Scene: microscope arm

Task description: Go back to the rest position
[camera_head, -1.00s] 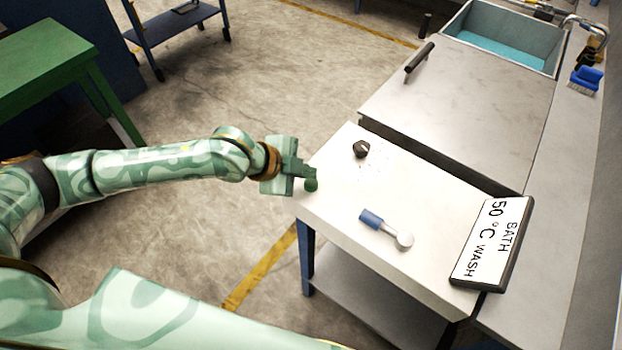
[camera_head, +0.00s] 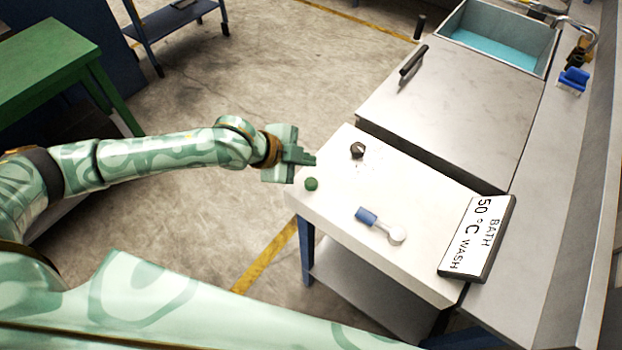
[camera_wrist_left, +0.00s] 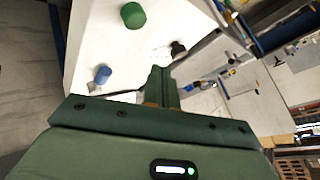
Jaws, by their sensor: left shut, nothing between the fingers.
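My left gripper (camera_head: 308,159) is shut and empty at the left edge of the white table (camera_head: 340,200) in the head view. Its fingers also show in the left wrist view (camera_wrist_left: 160,75), closed together. A small green knob-like object (camera_head: 311,184) stands on the table near that edge, just below the gripper in the picture and apart from it. It also shows in the left wrist view (camera_wrist_left: 133,15). My right gripper is not in view.
On the table are a black knob (camera_head: 357,150) and a blue-handled tool (camera_head: 367,216) with a pale round end. A sign (camera_head: 477,238) reads "BATH 50 °C WASH". Beyond are a steel lid (camera_head: 440,105) and a water basin (camera_head: 495,45). Open floor lies left of the table.

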